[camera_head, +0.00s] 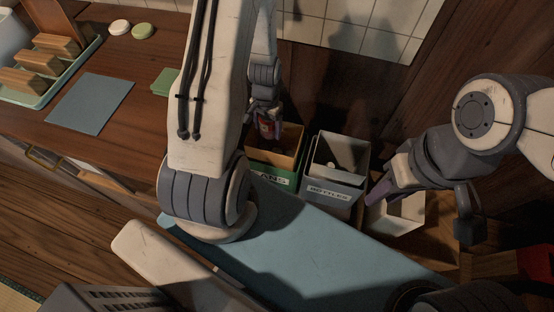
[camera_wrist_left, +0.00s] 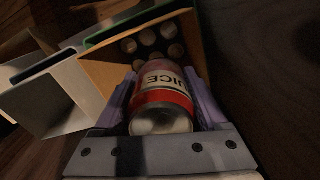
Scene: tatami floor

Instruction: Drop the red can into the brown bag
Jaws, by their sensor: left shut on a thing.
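The red can (camera_head: 266,129) is held upright or nearly so by my left gripper (camera_head: 264,116), above the bin area. In the left wrist view the can (camera_wrist_left: 163,98), with a white label reading JUICE, sits between the purple fingers of the left gripper (camera_wrist_left: 165,100). The brown bag (camera_head: 286,143) lines a green bin with a white label, just below and around the can. It shows in the left wrist view (camera_wrist_left: 98,72) with several round can ends inside. My right gripper (camera_head: 388,187) is at the right, above a pale bin; its opening is unclear.
A grey bin (camera_head: 333,180) labelled BOTTLES stands right of the green bin (camera_head: 270,171). A pale open bin (camera_head: 401,214) is further right. A wooden counter with a blue mat (camera_head: 90,103), a green tray (camera_head: 52,85) of wooden blocks and sponges lies left.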

